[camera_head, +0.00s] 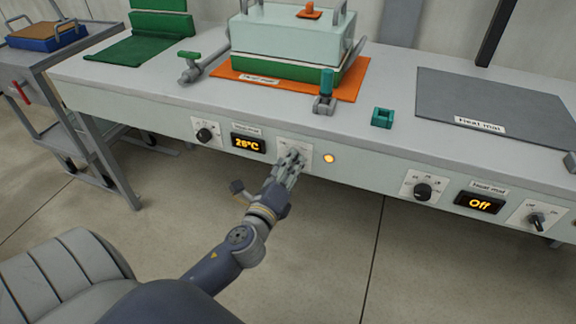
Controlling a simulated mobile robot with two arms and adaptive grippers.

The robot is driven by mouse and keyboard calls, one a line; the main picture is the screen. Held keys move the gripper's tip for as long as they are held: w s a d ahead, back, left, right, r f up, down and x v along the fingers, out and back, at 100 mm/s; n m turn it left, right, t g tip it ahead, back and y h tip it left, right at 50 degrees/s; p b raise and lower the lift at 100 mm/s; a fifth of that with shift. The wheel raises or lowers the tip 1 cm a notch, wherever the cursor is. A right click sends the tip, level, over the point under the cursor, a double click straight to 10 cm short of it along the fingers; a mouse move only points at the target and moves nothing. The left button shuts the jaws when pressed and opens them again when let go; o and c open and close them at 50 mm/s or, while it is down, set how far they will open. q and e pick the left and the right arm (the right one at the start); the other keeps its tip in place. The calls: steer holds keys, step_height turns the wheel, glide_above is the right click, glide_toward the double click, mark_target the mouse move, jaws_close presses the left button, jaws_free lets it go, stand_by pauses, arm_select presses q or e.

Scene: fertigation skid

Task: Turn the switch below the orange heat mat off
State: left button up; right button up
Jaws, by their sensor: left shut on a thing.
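The orange heat mat (345,88) lies on the bench with a pale and green box (290,45) on it. Below it, on the bench front, are a dial (205,135), a display (248,144) reading 26°C, and a white switch plate (304,150). An amber lamp (329,159) glows right of the plate. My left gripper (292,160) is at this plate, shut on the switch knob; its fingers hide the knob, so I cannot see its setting. My right gripper is not in view.
A valve piece (190,72) and green fittings (383,117) stand on the bench. A cart (60,65) is at left.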

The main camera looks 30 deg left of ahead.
arm_select(q)
steer(key=shift+n+p, duration=2.55)
steer(key=shift+n, duration=5.75)
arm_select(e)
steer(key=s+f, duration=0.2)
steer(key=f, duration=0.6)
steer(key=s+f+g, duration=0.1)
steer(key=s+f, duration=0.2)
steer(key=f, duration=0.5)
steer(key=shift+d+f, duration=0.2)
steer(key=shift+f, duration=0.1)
arm_select(q)
steer(key=o, duration=1.1)
steer(key=shift+c, duration=0.2)
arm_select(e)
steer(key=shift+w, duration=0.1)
